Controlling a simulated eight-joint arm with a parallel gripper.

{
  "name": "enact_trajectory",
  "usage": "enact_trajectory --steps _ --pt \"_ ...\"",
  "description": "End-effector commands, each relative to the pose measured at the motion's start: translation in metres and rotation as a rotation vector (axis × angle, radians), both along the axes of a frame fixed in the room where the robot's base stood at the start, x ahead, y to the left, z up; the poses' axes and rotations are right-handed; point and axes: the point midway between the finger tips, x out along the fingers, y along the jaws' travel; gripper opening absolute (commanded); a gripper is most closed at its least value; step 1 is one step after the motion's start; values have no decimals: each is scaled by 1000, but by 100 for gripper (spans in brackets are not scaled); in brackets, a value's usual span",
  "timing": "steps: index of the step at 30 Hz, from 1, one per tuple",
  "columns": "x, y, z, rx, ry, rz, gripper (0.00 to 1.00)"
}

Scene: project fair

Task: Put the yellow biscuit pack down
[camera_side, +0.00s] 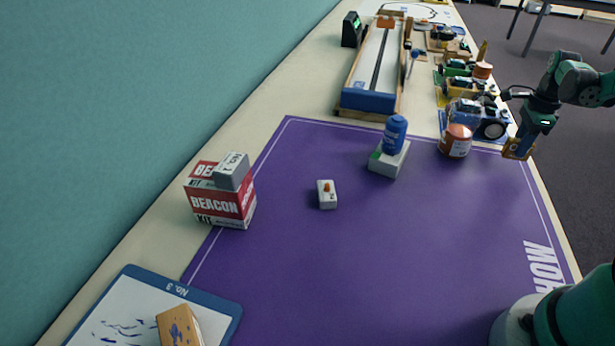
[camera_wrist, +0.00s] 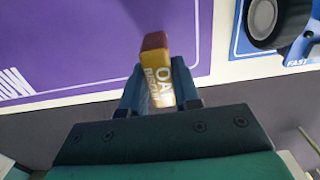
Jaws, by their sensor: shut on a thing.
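The yellow biscuit pack (camera_wrist: 158,84) is yellow with white lettering and a dark red end. My gripper (camera_wrist: 157,76) is shut on it, one finger on each side. In the side view my gripper (camera_side: 523,141) points down at the table's right edge, with the pack (camera_side: 516,149) at its fingertips. The pack is by the purple mat's far right corner. I cannot tell whether its underside touches anything. In the wrist view the table edge and grey floor lie behind the gripper.
The purple mat (camera_side: 400,250) is mostly bare. An orange-brown tin (camera_side: 455,141) and a blue toy tractor (camera_side: 480,118) stand close left of my gripper. A blue bottle (camera_side: 395,134) stands on a pale block (camera_side: 389,160). A Beacon kit box (camera_side: 222,203) is at the left.

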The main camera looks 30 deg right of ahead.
Motion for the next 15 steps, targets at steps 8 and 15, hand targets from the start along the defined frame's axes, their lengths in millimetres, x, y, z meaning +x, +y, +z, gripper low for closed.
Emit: enact_trajectory --steps 8,15 --pt "0 0 -22 0 0 0 0" --pt "0 0 -24 0 0 0 0"
